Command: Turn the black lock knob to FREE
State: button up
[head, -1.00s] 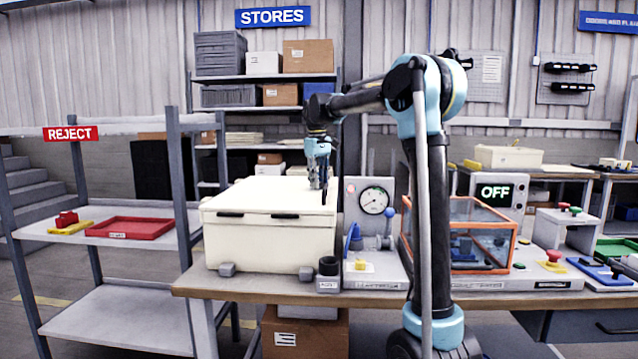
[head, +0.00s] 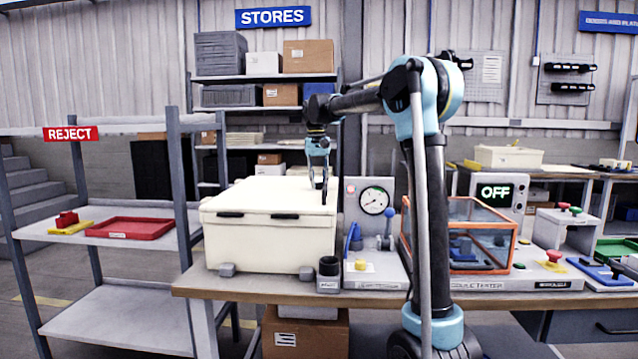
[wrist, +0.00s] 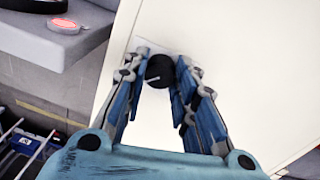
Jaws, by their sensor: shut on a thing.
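The black lock knob (wrist: 160,70) is round with a white line on its face and stands on a cream surface in the wrist view. The line points toward the lower left of the picture. My gripper (wrist: 161,84) has one finger on each side of the knob and is shut on it. In the head view my gripper (head: 321,188) points down at the right part of the top of the cream case (head: 265,240). The knob cannot be made out there, and no FREE marking is readable in either view.
Right of the case stand a small black cup (head: 329,265), a panel with a round gauge (head: 374,200) and an orange-framed clear box (head: 478,235). A shelf with a red tray (head: 130,228) is at the left.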

jog(key=shift+w, duration=0.1)
jog(key=o, duration=1.1)
jog(key=r, duration=1.2)
jog(key=shift+a, duration=0.2)
jog(key=shift+f, duration=0.1)
